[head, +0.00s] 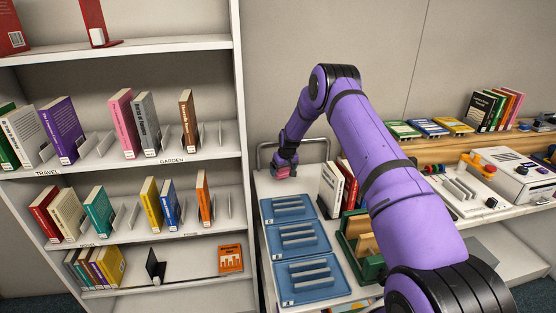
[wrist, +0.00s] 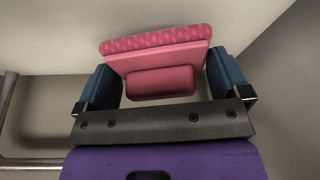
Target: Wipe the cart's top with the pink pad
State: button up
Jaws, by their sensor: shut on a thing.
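The pink pad (wrist: 158,55) is between the two blue fingers of my gripper (wrist: 162,84) in the wrist view. The fingers are shut on its raised grip. In the head view my gripper (head: 285,168) is at the far left end of the cart's top (head: 270,186), with the pink pad (head: 283,173) under it. The pad looks to be at the white surface; whether it touches cannot be told for sure. The arm hides part of the cart's right side.
Blue trays (head: 304,238) line the cart's left side in front of the pad. Upright books (head: 336,187) and a green wooden holder (head: 362,243) stand to their right. A metal rail (head: 262,150) edges the cart's far end. A bookshelf (head: 238,120) stands close on the left.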

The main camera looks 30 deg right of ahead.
jog(key=shift+r, duration=2.6)
